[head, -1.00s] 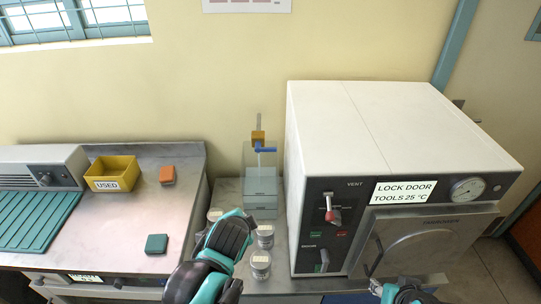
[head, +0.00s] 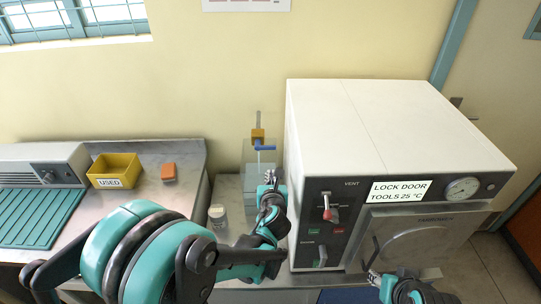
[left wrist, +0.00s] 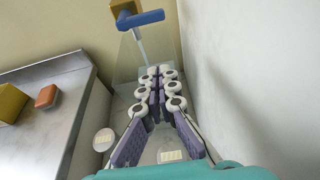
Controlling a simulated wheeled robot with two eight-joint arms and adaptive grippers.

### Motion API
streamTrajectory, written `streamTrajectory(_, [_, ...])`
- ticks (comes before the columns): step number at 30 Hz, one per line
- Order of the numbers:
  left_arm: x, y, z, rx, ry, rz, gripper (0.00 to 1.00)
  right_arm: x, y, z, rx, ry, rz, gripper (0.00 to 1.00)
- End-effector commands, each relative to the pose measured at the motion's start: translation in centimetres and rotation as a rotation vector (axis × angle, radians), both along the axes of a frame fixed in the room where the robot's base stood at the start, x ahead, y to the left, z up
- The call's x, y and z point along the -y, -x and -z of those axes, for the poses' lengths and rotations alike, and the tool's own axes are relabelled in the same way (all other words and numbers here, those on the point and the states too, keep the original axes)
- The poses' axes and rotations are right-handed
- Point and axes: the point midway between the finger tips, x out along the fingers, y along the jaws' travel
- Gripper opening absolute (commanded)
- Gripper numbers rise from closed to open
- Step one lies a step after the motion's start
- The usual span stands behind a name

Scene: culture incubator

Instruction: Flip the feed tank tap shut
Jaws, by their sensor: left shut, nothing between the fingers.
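The feed tank (head: 249,157) is a clear box at the back of the narrow bench, beside the incubator. Its tap has an orange-yellow body (head: 258,134) and a blue lever (head: 265,148), which sticks out sideways to the right. The lever also shows at the top of the left wrist view (left wrist: 141,18). My left gripper (head: 271,177) is shut and empty, just in front of the tank and below the lever, apart from it. In the left wrist view its fingertips (left wrist: 160,72) point toward the tank. My right gripper (head: 372,268) is low in front of the incubator door; its finger state is unclear.
The white incubator (head: 395,125) stands close on the right of my left gripper. Lidded jars (head: 217,215) stand on the narrow bench below it. On the left bench are a yellow USED bin (head: 114,181) and an orange block (head: 168,172).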

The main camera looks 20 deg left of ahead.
Motion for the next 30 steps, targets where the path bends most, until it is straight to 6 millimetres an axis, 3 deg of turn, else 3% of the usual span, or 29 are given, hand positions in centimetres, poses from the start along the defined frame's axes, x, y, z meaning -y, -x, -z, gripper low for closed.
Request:
streamTrajectory(7, [-0.1, -0.2, 0.1, 0.0, 0.004, -0.002, 0.0, 0.0, 0.0, 0.1, 0.0, 0.0, 0.0, 0.4])
streamTrajectory(11, [-0.5, -1.5, 0.7, 0.0, 0.004, -0.002, 0.0, 0.0, 0.0, 0.5, 0.0, 0.0, 0.0, 0.4])
streamTrajectory(23, [-2.7, -8.9, 3.5, -0.001, 0.005, -0.004, 0.0, 0.0, 0.0, 2.8, 0.0, 0.0, 0.0, 0.4])
streamTrajectory(30, [-2.6, -9.1, 0.2, 0.001, 0.006, -0.002, 0.0, 0.0, 0.0, 2.8, 0.0, 0.0, 0.0, 0.4])
